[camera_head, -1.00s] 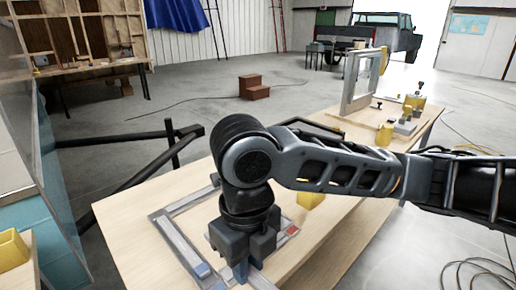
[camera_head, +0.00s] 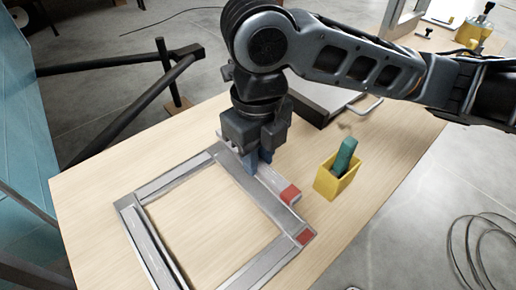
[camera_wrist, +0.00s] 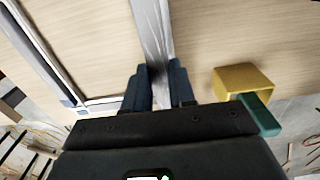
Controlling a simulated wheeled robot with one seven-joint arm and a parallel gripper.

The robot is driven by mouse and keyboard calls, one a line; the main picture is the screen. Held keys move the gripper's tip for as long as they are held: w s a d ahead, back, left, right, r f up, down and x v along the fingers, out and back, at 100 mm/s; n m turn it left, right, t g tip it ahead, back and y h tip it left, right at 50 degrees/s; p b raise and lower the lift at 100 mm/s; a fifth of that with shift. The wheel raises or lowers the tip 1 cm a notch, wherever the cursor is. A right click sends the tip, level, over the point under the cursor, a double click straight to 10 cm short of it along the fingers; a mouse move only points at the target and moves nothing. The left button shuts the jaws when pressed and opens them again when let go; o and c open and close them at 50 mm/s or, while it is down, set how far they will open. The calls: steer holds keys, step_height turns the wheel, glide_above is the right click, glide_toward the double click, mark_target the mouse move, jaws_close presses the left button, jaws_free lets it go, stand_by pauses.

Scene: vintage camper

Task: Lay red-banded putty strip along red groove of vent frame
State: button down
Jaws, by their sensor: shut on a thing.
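The vent frame (camera_head: 157,185) is a grey rectangle lying flat on the wooden table. Its right rail has a red mark (camera_head: 305,236) at the near corner, showing the red groove's side. The grey putty strip (camera_head: 270,179) has a red band (camera_head: 290,193) at its near end. It runs beside the right rail, on its outer side, roughly parallel to it. My gripper (camera_head: 258,164) is shut on the strip toward its far end. In the wrist view the strip (camera_wrist: 150,38) passes between my blue fingers (camera_wrist: 157,88). Whether the strip touches the table cannot be told.
A yellow box (camera_head: 338,178) holding a green-handled tool (camera_head: 345,155) stands just right of the strip; it also shows in the wrist view (camera_wrist: 243,82). A dark flat item with a handle (camera_head: 330,100) lies behind. The table (camera_head: 85,190) is clear left of the frame.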

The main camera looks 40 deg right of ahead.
mark_target(257, 189)
steer(key=shift+f, duration=0.1)
step_height(257, 189, down, 6)
steer(key=b, duration=0.5)
steer(key=shift+b, duration=0.35)
steer(key=shift+f+b, duration=0.25)
steer(key=shift+b, duration=0.35)
stand_by(1.3)
steer(key=c, duration=0.9)
jaws_free()
steer(key=shift+o, duration=0.2)
steer(key=shift+r, duration=0.1)
step_height(257, 189, up, 8)
steer(key=shift+f+p, duration=0.2)
steer(key=shift+p, duration=0.3)
steer(key=shift+a, duration=0.1)
